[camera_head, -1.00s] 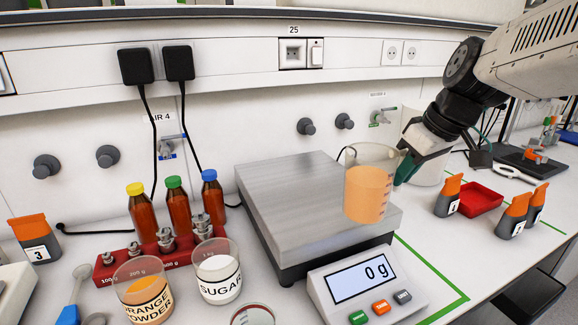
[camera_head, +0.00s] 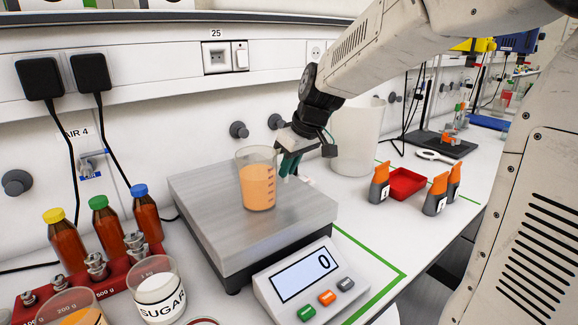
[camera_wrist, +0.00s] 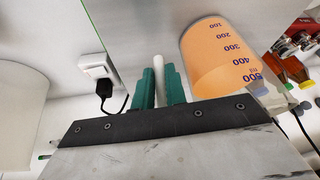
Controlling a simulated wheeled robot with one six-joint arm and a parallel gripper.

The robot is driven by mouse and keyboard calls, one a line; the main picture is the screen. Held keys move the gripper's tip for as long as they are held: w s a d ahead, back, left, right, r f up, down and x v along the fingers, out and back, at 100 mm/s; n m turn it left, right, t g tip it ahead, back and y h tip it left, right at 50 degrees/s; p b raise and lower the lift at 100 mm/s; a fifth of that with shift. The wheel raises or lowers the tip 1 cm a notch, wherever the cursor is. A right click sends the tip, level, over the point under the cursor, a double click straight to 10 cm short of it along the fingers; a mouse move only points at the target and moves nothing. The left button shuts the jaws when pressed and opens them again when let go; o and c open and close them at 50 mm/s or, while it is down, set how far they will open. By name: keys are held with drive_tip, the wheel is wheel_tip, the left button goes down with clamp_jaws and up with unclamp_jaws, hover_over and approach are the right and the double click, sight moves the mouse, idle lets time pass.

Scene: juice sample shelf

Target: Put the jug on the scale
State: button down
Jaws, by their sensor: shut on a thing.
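The clear jug of orange liquid (camera_head: 257,187), with graduation marks, is upright over the middle of the scale's metal plate (camera_head: 205,210). I cannot tell whether it touches the plate. The scale display (camera_head: 302,273) reads 0. My gripper (camera_head: 287,168), with teal fingers, is at the jug's right side, shut on it, apparently at its handle. In the wrist view, the fingers (camera_wrist: 158,88) close around a pale upright bar, and the jug's orange body (camera_wrist: 222,58) is right beside them. The jug's base is hard to make out in the wrist view.
A large whitish container (camera_head: 358,145) stands behind my gripper. A red tray (camera_head: 404,183) and orange-capped grey containers (camera_head: 379,183) are to the right. Amber bottles (camera_head: 107,230), weights and a sugar beaker (camera_head: 158,290) crowd the left. The plate's right front part is clear.

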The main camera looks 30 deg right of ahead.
drive_tip(key=shift+f, duration=0.1)
drive_tip(key=c, duration=1.4)
unclamp_jaws()
drive_tip(key=shift+c, duration=0.2)
drive_tip(key=v, duration=1.2)
drive_tip(key=s+a+f+m+g, duration=0.1)
drive_tip(key=s+f, duration=0.3)
drive_tip(key=s, duration=0.4)
drive_tip(key=s+a+f+m+g+h, duration=0.1)
drive_tip(key=s+f+m, duration=0.1)
drive_tip(key=s, duration=0.7)
drive_tip(key=s+a+f+m+h, duration=0.1)
drive_tip(key=s+f, duration=0.4)
drive_tip(key=s, duration=0.3)
drive_tip(key=shift+s+a+f+g, duration=0.3)
drive_tip(key=shift+a+g, duration=0.1)
